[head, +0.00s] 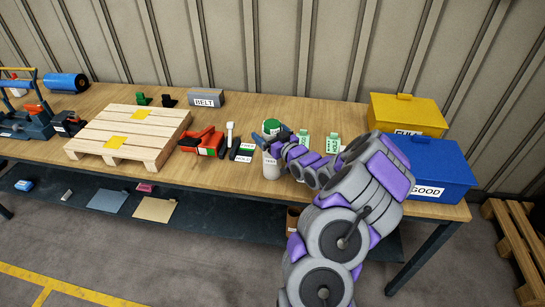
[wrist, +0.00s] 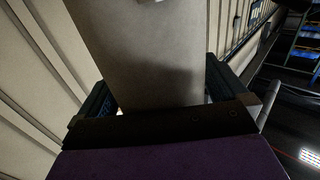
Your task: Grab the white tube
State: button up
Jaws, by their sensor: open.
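The white tube (head: 272,167) stands upright near the table's front edge, with a label near its top. My gripper (head: 270,138) is at its upper part, and the arm reaches in from the right. In the wrist view a large pale surface (wrist: 140,60), likely the tube, fills the space between the two dark fingers of my gripper (wrist: 160,88). The fingers are open on either side of it. Whether they touch it I cannot tell.
A green-topped container (head: 272,126) stands just behind. Green tags (head: 333,143), a yellow bin (head: 405,115) and a blue bin (head: 430,165) are to the right. The table front (head: 225,175) is bare.

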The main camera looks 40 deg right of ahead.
jog(key=c, duration=1.6)
